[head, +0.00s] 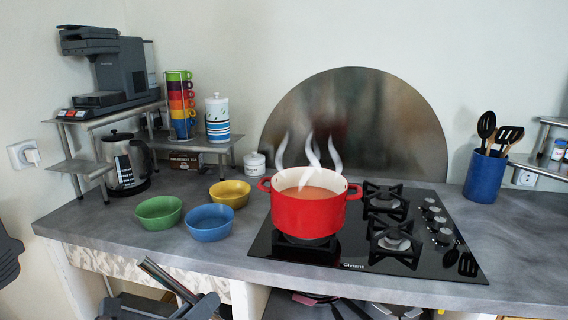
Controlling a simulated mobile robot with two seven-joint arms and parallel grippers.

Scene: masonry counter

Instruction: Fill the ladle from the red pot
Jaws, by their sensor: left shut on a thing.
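The red pot (308,212) stands on the left front burner of the black hob. It has a pale inside, two side handles and orange-brown liquid (308,192) in it, with white steam rising. My left gripper (178,298) is low at the bottom edge, in front of the counter and left of the pot, well apart from it. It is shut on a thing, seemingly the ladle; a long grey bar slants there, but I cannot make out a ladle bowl.
Green (159,212), yellow (230,193) and blue (209,222) bowls stand left of the pot. A kettle (124,165) is further left. A blue crock (485,178) with black utensils stands at the right. The counter's front left edge is clear.

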